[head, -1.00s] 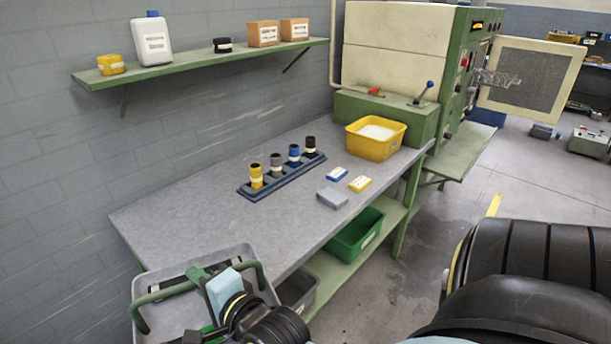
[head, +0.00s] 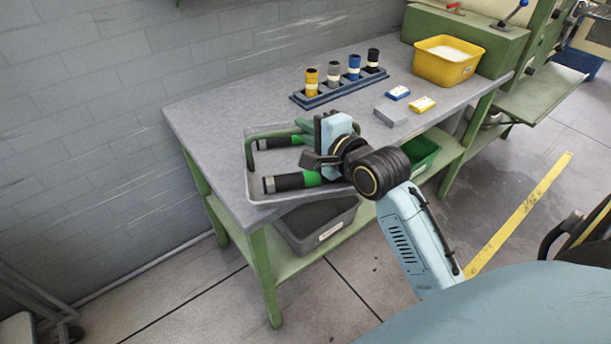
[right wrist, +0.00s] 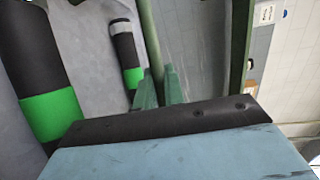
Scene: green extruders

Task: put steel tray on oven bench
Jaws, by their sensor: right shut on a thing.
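The steel tray (head: 254,188) is grey, with a rim and green bar handles. It is over the near left part of the grey-topped bench (head: 215,115); whether it touches the top cannot be told. Black cylinders with green bands (head: 290,181) lie in it. My right gripper (head: 322,145) is shut on the tray's right-hand handle, partly hiding it and the tray's right end. In the right wrist view the handle (right wrist: 153,40) runs up from the jaws, with banded cylinders (right wrist: 40,80) in the tray beside it. My left gripper is out of view.
A dark blue rack (head: 338,90) with coloured bottles stands farther back on the bench. Small boxes (head: 397,93) and a yellow bin (head: 447,68) are to the right. A grey bin (head: 318,228) and a green bin (head: 424,152) sit on the lower shelf.

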